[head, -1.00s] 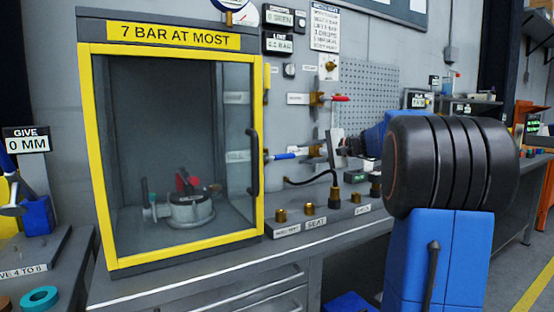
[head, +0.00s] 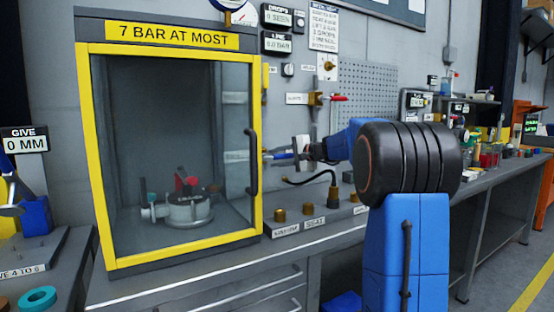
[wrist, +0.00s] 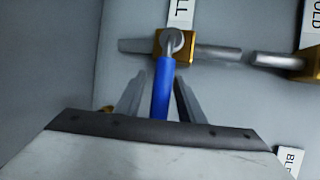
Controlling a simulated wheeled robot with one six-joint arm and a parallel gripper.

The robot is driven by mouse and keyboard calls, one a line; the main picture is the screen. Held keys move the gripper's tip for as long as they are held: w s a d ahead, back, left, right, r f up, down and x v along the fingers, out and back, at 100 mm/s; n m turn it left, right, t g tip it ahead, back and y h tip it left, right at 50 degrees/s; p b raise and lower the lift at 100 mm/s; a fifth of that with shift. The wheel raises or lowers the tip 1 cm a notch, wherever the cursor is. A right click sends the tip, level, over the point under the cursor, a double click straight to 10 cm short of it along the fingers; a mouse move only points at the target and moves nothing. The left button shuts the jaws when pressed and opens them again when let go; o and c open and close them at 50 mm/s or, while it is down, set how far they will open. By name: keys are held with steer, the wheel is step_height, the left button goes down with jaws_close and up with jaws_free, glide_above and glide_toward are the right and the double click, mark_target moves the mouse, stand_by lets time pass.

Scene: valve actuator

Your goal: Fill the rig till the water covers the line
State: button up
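The rig is a yellow-framed glass cabinet (head: 88,150) with a round metal fixture (head: 188,211) inside, bearing a red and a teal part. No water or line can be made out in it. Right of the cabinet a blue valve lever (head: 279,155) is on the wall. In the wrist view the blue lever (wrist: 161,92) comes off a brass valve (wrist: 184,46) under a partly cut-off label ending in "LL". My gripper (head: 300,152) is at the lever. Its fingers (wrist: 158,95) stand on either side of it with gaps, so it looks open.
A red-handled valve (head: 335,98) is higher on the wall, and a second brass valve (wrist: 304,65) is at right in the wrist view. The cabinet door handle (head: 253,162) sticks out nearby.

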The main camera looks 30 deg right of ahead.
jaws_close()
steer(key=shift+a+r+n+g+h, duration=0.15)
steer(key=shift+r+n+g+h, duration=0.1)
steer(key=shift+r+n+h, duration=0.7)
steer(key=shift+a+r+n+g+h, duration=0.1)
steer(key=shift+r+n+g+h, duration=0.15)
steer(key=shift+r+n+h, duration=0.65)
steer(key=shift+f+n+y, duration=0.2)
steer(key=shift+n+y, duration=0.15)
jaws_free()
